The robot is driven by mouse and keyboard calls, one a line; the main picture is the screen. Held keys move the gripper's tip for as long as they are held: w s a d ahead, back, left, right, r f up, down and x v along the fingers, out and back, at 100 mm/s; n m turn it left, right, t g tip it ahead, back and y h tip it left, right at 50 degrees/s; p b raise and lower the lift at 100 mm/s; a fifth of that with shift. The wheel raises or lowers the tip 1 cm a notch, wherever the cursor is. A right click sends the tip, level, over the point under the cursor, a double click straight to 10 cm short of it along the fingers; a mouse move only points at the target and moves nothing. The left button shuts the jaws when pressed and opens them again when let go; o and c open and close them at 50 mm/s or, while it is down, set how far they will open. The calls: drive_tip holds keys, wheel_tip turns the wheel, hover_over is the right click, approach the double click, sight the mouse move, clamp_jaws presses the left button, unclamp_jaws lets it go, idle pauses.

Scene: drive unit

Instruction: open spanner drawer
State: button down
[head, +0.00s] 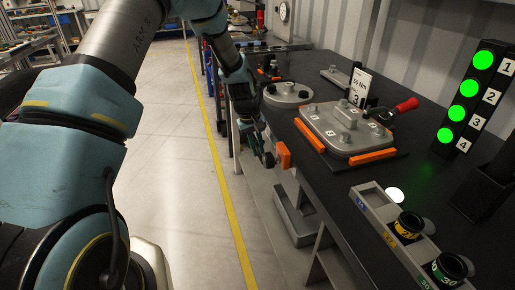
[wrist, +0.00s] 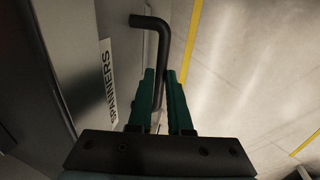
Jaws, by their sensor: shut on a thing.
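The spanner drawer front (wrist: 85,75) fills the left of the wrist view, with a white label reading SPANNERS (wrist: 108,80). Its black bent handle (wrist: 160,45) stands out from the front. My gripper (wrist: 161,88) has its two green fingers on either side of the handle, shut on it. In the head view my gripper (head: 265,155) is low at the bench's left side, below the top. The drawer front is hard to make out there, and how far the drawer stands out cannot be told.
The dark bench top (head: 345,185) carries a grey plate with orange edges (head: 345,128), a round grey part (head: 287,94) and a tray with dark cups (head: 395,235). A column of green lamps (head: 465,100) stands at the right. The floor (head: 175,130) left of the bench is clear.

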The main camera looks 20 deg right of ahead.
drive_tip(key=w+a, duration=0.3)
drive_tip(key=a, duration=2.3)
drive_tip(key=shift+w, duration=0.1)
drive_tip(key=c, duration=0.8)
unclamp_jaws()
drive_tip(key=shift+c, duration=0.2)
wheel_tip(320, 180, up, 11)
drive_tip(key=a+b, duration=0.1)
drive_tip(key=a, duration=0.1)
drive_tip(key=shift+f+b, duration=0.15)
drive_tip(key=shift+b, duration=0.25)
